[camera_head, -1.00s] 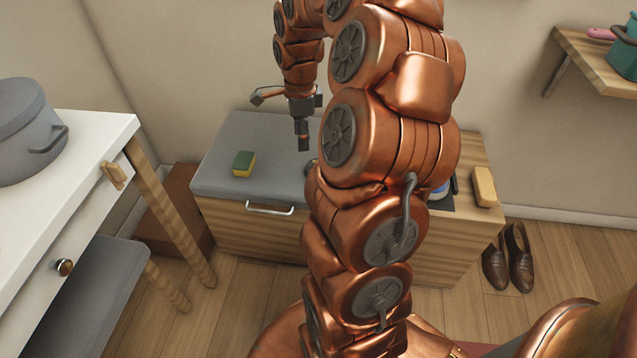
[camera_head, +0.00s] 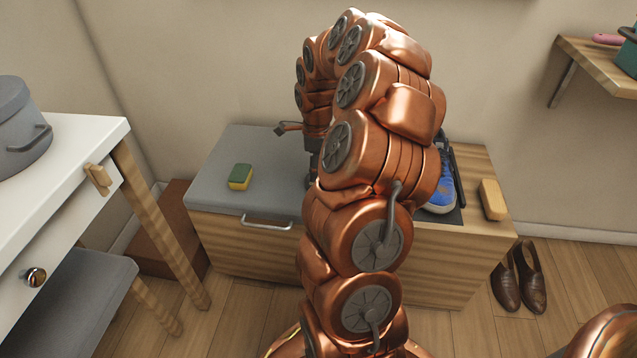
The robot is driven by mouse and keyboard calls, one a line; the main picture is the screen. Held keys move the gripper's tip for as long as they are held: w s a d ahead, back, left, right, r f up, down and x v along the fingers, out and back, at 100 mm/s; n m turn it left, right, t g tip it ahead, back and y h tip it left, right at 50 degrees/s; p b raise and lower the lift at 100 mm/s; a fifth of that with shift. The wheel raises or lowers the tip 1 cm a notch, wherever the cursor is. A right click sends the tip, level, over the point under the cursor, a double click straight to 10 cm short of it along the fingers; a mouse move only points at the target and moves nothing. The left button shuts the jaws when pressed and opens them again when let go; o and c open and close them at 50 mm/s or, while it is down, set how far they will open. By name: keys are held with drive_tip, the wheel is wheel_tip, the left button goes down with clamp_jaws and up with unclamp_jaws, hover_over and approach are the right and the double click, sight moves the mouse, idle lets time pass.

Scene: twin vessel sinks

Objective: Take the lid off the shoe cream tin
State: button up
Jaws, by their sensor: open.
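I cannot make out the shoe cream tin or its lid; my copper arm hides the middle of the bench top. My gripper (camera_head: 314,168) is over the bench (camera_head: 330,250), beside the right end of its grey cushion (camera_head: 262,150). Only a dark part of the gripper shows past my arm, and the fingertips are mostly hidden. It is open, and I see nothing held in it.
A green and yellow sponge (camera_head: 240,177) lies on the cushion. A blue shoe (camera_head: 439,197) and a tan block (camera_head: 493,200) are on the bench's right side. Brown shoes (camera_head: 519,277) stand on the floor. A white table (camera_head: 70,150) with a grey pot (camera_head: 20,125) is at left.

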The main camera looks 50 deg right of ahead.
drive_tip(key=shift+f, duration=0.95)
drive_tip(key=shift+c, duration=0.4)
clamp_jaws()
drive_tip(key=shift+r, duration=0.1)
